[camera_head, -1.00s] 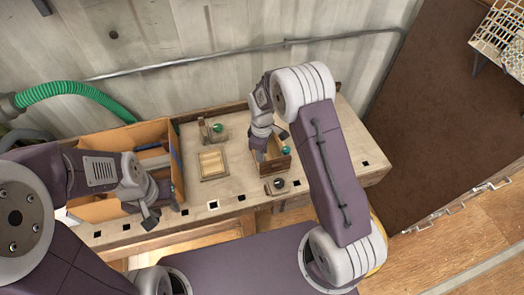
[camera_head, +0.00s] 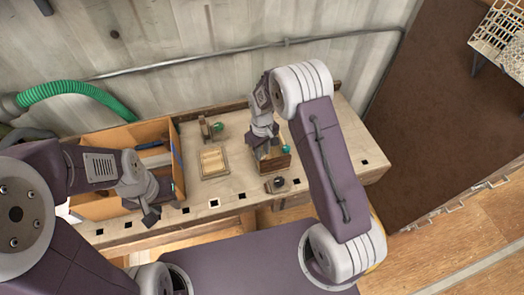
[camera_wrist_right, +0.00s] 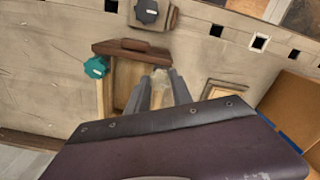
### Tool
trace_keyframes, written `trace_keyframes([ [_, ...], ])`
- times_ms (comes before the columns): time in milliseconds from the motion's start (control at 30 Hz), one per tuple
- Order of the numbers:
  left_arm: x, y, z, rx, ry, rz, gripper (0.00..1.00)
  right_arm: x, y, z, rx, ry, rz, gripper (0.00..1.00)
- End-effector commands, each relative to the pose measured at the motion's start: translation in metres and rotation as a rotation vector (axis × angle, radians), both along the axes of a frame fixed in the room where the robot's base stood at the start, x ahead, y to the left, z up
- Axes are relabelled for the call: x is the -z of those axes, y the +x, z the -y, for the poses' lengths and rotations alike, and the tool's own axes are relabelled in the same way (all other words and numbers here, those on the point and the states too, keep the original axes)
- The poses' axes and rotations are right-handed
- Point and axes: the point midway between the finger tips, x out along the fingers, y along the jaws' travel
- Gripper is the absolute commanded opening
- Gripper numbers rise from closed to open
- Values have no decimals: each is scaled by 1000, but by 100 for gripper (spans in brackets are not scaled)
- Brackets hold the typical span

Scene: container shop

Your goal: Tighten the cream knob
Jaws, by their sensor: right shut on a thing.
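A small wooden box-like fixture (camera_head: 274,165) stands on the workbench, right of centre. In the right wrist view its brown wooden top piece (camera_wrist_right: 130,47) shows. The cream knob (camera_wrist_right: 161,78) appears as a pale piece between my right fingertips, mostly covered by them. My right gripper (camera_head: 262,152) reaches down over the fixture from above; its two fingers also show in the right wrist view (camera_wrist_right: 162,88), closed around the pale piece. My left gripper (camera_head: 161,206) hangs at the front edge of the cardboard box, fingers apart and empty.
A teal knob (camera_wrist_right: 97,67) stands close beside the right gripper. A black knob (camera_wrist_right: 147,10) sits on a small block at the bench's front. A shallow wooden tray (camera_head: 214,176) lies to the left; a cardboard box (camera_head: 172,142) stands further left.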

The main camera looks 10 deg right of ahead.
Motion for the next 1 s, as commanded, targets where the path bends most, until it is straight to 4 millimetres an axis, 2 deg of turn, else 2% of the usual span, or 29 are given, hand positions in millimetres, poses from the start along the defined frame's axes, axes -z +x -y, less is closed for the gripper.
trace_keyframes([
  [300, 0, 0, 0, 0, 0, 0, 36, -1, 1, 0, 1, 0, 3, 0],
  [333, 0, 0, 0, 0, 0, 0, 36, -1, 1, 0, 1, 0, 3, 30],
  [400, 0, 0, 0, 0, 0, 0, 36, -1, 1, 0, 0, 0, 2, 49],
  [767, 1, 0, 0, 0, 0, 0, 36, -5, 1, 0, 0, 0, 2, 49],
  [867, 4, 0, 0, 0, 0, 0, 36, -23, 1, 0, 0, 0, 5, 49],
  [1000, 7, 0, 0, 0, 0, 0, 36, -55, 2, 0, 0, 1, 6, 49],
])
